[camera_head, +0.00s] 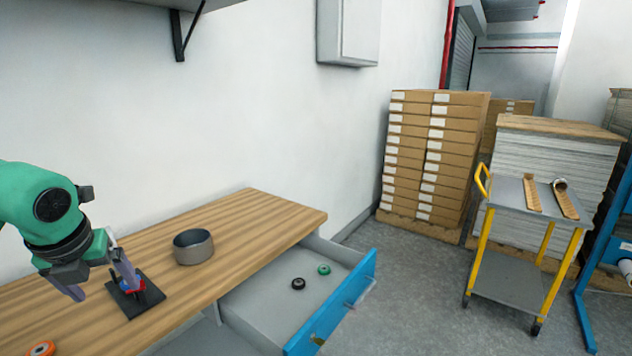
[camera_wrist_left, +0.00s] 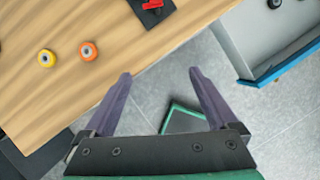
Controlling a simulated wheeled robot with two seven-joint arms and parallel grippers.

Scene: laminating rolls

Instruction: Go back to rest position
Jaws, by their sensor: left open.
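My left gripper (camera_head: 103,288) is open at the left of the head view, in front of a black base (camera_head: 150,291) with red and blue parts on it. In the left wrist view the gripper's fingers (camera_wrist_left: 160,73) are spread with nothing between them. They point toward the table's front edge and the floor. The black base with its red part also shows at the top of that view (camera_wrist_left: 152,14). My right gripper is not in view.
The wooden table (camera_head: 255,218) holds a grey bowl (camera_head: 193,247), an orange roll (camera_wrist_left: 88,51) and a yellow roll (camera_wrist_left: 46,58). An open blue-fronted drawer (camera_head: 330,312) holds black (camera_head: 298,284) and green (camera_head: 324,269) rolls. A yellow-handled cart (camera_head: 508,193) stands right.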

